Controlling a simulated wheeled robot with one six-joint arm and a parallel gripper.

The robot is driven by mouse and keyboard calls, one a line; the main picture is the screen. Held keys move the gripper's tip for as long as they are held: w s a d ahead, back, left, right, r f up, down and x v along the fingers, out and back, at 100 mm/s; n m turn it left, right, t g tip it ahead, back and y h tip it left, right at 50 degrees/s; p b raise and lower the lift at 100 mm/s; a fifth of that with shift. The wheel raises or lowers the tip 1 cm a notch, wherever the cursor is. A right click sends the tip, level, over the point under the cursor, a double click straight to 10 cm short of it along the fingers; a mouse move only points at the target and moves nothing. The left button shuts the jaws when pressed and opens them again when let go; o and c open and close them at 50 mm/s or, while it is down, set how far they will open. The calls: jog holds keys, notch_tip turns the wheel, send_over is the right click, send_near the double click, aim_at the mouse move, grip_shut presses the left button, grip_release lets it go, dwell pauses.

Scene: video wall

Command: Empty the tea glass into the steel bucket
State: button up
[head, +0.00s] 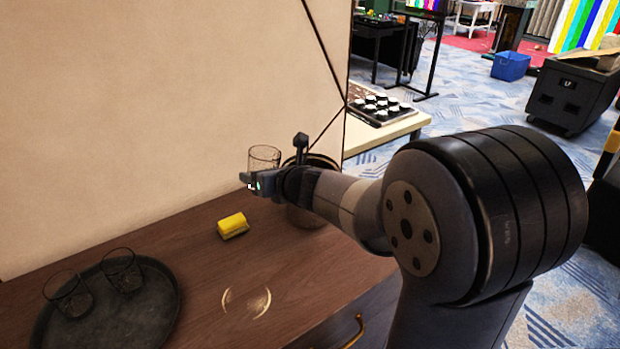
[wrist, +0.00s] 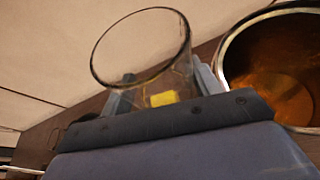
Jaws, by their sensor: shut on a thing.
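My gripper (head: 256,182) is shut on a clear tea glass (head: 264,155), held above the wooden top beside the bucket. In the head view the glass looks close to upright. In the wrist view the glass (wrist: 142,45) shows its open rim, and the yellow sponge shows through it; I see no clear tea level inside. The steel bucket (head: 306,214) stands just right of the glass, partly hidden behind my gripper and arm. In the wrist view the bucket (wrist: 228,45) is cut by the right edge; its inside is amber-brown, liquid or reflection, I cannot tell.
A yellow sponge (head: 232,226) lies on the wooden cabinet top (head: 200,265), in front of the glass. A dark round tray (head: 130,325) with two clear glasses is at the left front. A pale wall stands behind. A curved light mark (head: 246,302) shows on the wood.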

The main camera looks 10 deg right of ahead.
jog(key=shift+s+a+f+n+h+b, duration=0.1)
jog(key=shift+a+f+n+h+b, duration=0.15)
jog(key=shift+f+b, duration=0.5)
jog(key=shift+a+f+n+h+b, duration=0.15)
jog(key=shift+f+n+b, duration=0.25)
jog(key=shift+b, duration=0.6)
jog(key=shift+f, duration=0.1)
jog(key=shift+b, duration=0.3)
